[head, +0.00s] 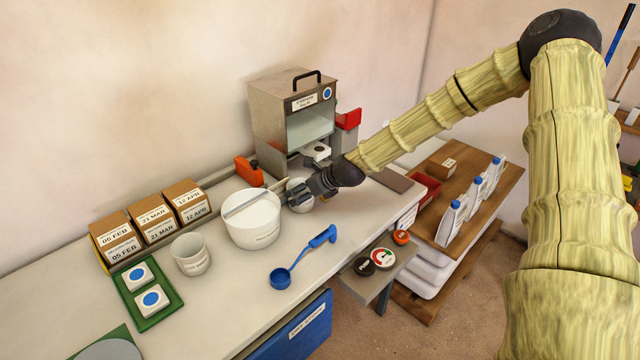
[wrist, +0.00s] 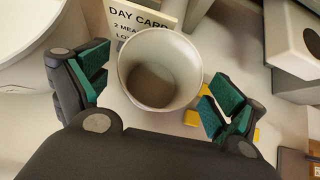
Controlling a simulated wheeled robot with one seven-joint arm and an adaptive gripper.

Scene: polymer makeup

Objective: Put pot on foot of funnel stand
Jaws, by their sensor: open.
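A white, empty, round pot (wrist: 160,75) stands upright between the two open fingers of my gripper (wrist: 155,88) in the wrist view. A gap shows on each side of it. In the head view, the pot (head: 298,203) is mostly hidden behind my gripper (head: 305,190), right of a large white bowl. A grey metal unit (head: 292,97) with a handle stands behind, with a white block with a hole (head: 316,151) low at its front. I cannot tell which part is the funnel stand's foot. Yellow pieces (wrist: 194,118) lie beside the pot.
The large bowl (head: 252,228) with a rod across it is close left of my gripper. A day card (wrist: 138,18) stands behind the pot. A grey cup (head: 191,262), a blue scoop (head: 281,278) and a green tray (head: 137,319) are on the counter.

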